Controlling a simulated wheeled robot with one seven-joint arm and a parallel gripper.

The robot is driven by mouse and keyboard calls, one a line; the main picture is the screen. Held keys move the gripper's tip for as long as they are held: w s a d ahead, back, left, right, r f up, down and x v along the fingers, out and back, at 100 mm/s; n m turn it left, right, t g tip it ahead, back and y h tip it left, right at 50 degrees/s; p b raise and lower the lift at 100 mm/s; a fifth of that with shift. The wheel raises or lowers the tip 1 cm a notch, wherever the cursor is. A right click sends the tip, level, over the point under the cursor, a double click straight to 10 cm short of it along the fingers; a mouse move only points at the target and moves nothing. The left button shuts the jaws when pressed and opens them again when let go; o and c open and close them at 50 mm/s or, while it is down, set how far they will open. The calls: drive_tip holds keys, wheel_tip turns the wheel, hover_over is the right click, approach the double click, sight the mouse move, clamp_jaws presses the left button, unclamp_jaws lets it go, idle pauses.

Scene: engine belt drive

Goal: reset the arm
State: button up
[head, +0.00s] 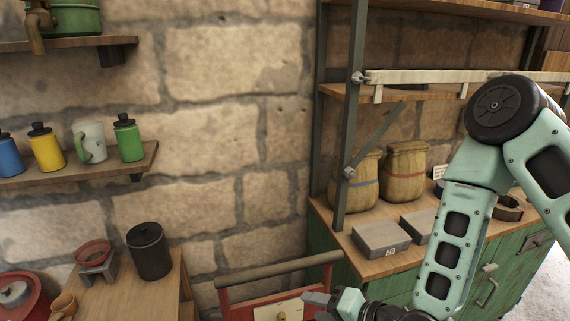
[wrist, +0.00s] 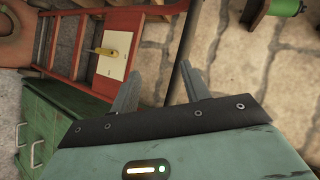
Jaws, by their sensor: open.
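My teal arm reaches down on the right side of the head view. My gripper (head: 318,305) shows at the bottom edge there, in front of a red frame (head: 300,277) with a cream panel (head: 277,309), and is partly cut off. In the wrist view my gripper (wrist: 158,90) has its two grey fingers spread apart with nothing between them. The red frame (wrist: 80,38) lies to the left of the fingers in that view, and its cream panel carries a yellow part. I cannot tell the exact gap between the gripper and the frame.
A green cabinet (head: 332,244) with a wooden top stands at right, holding sacks and grey boxes. A wooden table (head: 115,294) with a black canister (head: 149,251) stands at lower left. Wall shelves hold several bottles (head: 47,148) and a mug. The stone wall between is bare.

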drive_tip(key=s+d+r+n+g+h+b, duration=0.2)
drive_tip(key=s+d+r+n+g+h, duration=0.1)
drive_tip(key=s, duration=0.5)
drive_tip(key=s+d+r+n+g+h+b, duration=0.3)
drive_tip(key=s+r+n+h, duration=0.3)
drive_tip(key=s+r+n, duration=0.2)
drive_tip(key=shift+s+d+r+n+g, duration=0.3)
drive_tip(key=shift+s+n+g, duration=0.3)
drive_tip(key=shift+n+g, duration=0.4)
